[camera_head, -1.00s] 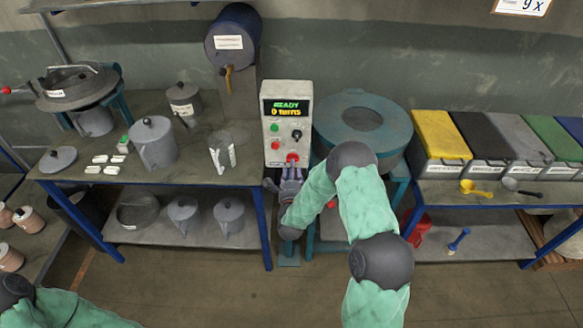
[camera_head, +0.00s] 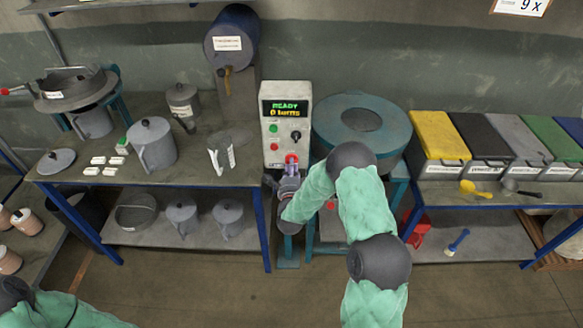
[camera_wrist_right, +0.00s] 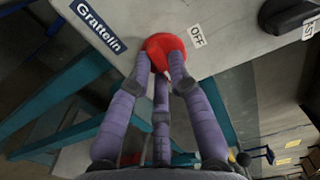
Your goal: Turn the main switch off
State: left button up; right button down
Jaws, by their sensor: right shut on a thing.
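The control box (camera_head: 286,108) is a pale upright panel with a lit display reading READY, green and red buttons and a black knob. A red switch knob (camera_wrist_right: 164,50) sits low on the box, beside an OFF label (camera_wrist_right: 197,35) in the right wrist view. In the head view the red knob (camera_head: 291,159) shows just above my right gripper (camera_head: 291,171). My right gripper also shows in the right wrist view (camera_wrist_right: 162,68), its purple fingers closed around the red knob. My left gripper is out of view; only my left arm shows at lower left.
A round teal machine (camera_head: 362,125) stands right of the box. A workbench (camera_head: 200,165) with pots and jugs is at left. Coloured lidded bins (camera_head: 440,135) stand on a bench at right. A blue drum (camera_head: 234,36) is above.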

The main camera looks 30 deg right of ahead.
jog(key=shift+f, duration=0.1)
jog(key=shift+s+d+r+n+b, duration=0.15)
jog(key=shift+n+b, duration=1.15)
jog(key=shift+n, duration=3.15)
jog(key=shift+d+r+n+b, duration=0.1)
jog(key=shift+n+b, duration=1.2)
jog(key=shift+n, duration=3.15)
jog(key=c, duration=1.1)
grip_release()
jog(key=shift+c, duration=0.2)
